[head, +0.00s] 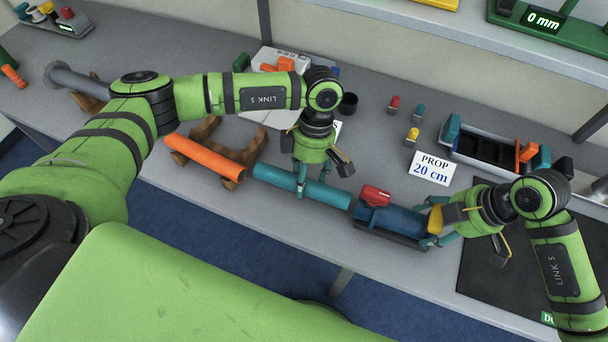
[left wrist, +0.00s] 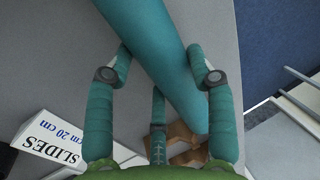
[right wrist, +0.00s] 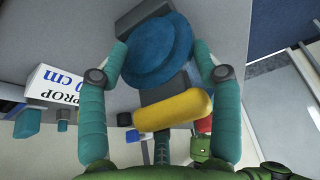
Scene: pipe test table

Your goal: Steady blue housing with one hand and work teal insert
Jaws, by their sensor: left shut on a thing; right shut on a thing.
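The blue housing (head: 393,220) lies on a dark base on the table, with a red part (head: 375,195) on top and a yellow part (head: 435,218) at its right end. My right gripper (head: 433,236) is shut on the housing's right end; the right wrist view shows its fingers either side of the round blue end (right wrist: 155,50), with the yellow part (right wrist: 172,110) near the palm. The teal insert (head: 310,188) is a long tube left of the housing, roughly in line with it. My left gripper (head: 300,182) is shut on the tube's middle, also seen in the left wrist view (left wrist: 165,70).
An orange tube (head: 205,157) rests on brown cradles (head: 232,172) to the left. A "PROP 20 cm" card (head: 433,168), small coloured pegs (head: 412,134) and a dark bin (head: 490,150) stand behind. A black mat (head: 500,270) lies at right. The table's front edge is close.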

